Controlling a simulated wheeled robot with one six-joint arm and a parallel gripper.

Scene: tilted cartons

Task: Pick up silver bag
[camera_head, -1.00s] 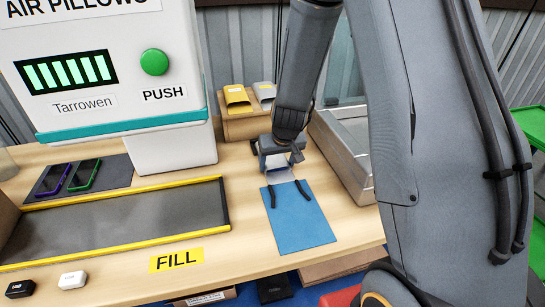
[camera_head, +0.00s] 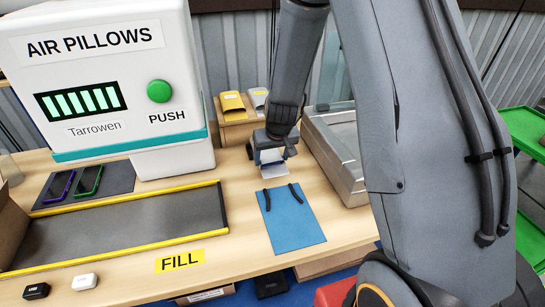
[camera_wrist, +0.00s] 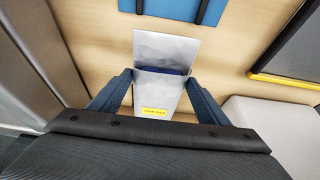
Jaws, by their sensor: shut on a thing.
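The silver bag (camera_wrist: 165,48) is between the two fingers of my gripper (camera_wrist: 160,95) in the wrist view, with a small yellow label low on it and a dark blue patch in its middle. My gripper is shut on it. In the head view my gripper (camera_head: 270,156) points down at the back of the table, and part of the silver bag (camera_head: 276,174) shows below the fingers. A blue bag (camera_head: 292,222) with dark handles lies flat on the table, nearer the front. I cannot tell the exact gap between silver bag and table.
A small wooden holder (camera_head: 238,133) with a yellow and a silver packet stands behind. A metal-edged tray (camera_head: 335,160) is close on the right. The air pillow machine (camera_head: 105,75) and a yellow-edged grey mat (camera_head: 125,228) are on the left.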

